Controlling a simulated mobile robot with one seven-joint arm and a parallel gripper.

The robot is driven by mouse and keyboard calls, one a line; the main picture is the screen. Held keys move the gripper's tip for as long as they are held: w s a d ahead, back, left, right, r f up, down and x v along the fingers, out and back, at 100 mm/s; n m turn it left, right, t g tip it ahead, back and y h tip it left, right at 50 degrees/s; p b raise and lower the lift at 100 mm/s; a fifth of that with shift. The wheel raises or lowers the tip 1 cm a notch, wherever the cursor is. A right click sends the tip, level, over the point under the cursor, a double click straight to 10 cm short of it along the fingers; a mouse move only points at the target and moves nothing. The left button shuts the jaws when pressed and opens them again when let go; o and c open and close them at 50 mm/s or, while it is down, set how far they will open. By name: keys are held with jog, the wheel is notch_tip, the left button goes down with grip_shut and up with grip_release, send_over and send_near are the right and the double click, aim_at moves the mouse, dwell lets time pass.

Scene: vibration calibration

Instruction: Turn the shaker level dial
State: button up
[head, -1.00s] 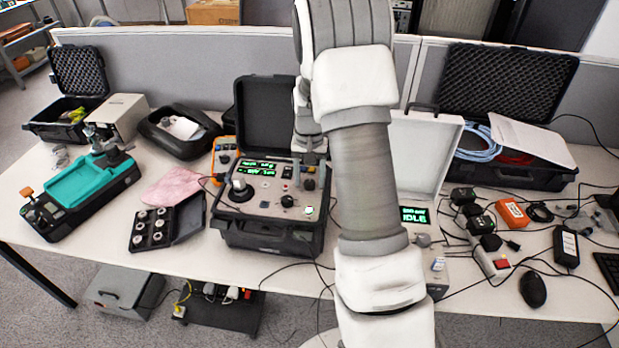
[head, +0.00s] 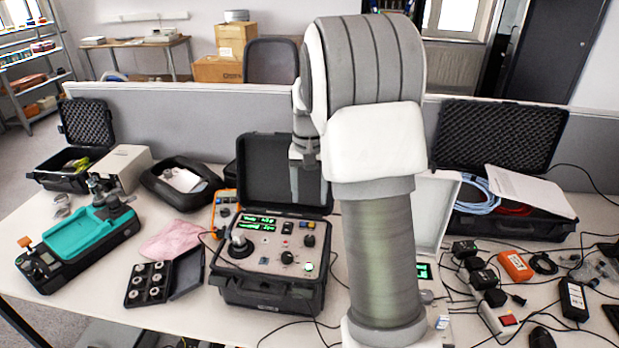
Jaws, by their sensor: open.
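An open black case (head: 262,294) on the table holds a grey control panel with green displays (head: 258,221). A large round part (head: 240,245) is at the panel's left, a dark knob (head: 287,257) at its lower middle and another dark knob (head: 309,241) at its right. The labels are too small to tell which is the shaker level dial. My gripper (head: 308,196) is above the panel's back right, in front of the raised lid, apart from the knobs. It is open with nothing visible in it; its fingertips are hard to make out.
My arm hides part of a second case with a display (head: 424,271) on the right. A tray of round parts (head: 149,285), a pink cloth (head: 171,241) and a teal-topped device (head: 92,234) are at left. Cables and black adapters (head: 481,279) crowd the right.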

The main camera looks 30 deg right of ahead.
notch_tip(320, 180, up, 4)
dwell(0.6)
jog(key=s+a+r+n+t, duration=0.3)
jog(key=s+a+r, duration=0.6)
jog(key=s, duration=0.3)
jog(key=s+a+f+n+t, duration=0.1)
jog(key=s+a, duration=0.4)
jog(key=s, duration=0.8)
jog(key=shift+s+f+n+t, duration=0.2)
jog(key=shift+n+t, duration=0.6)
jog(key=shift+n, duration=0.3)
jog(key=shift+a, duration=0.1)
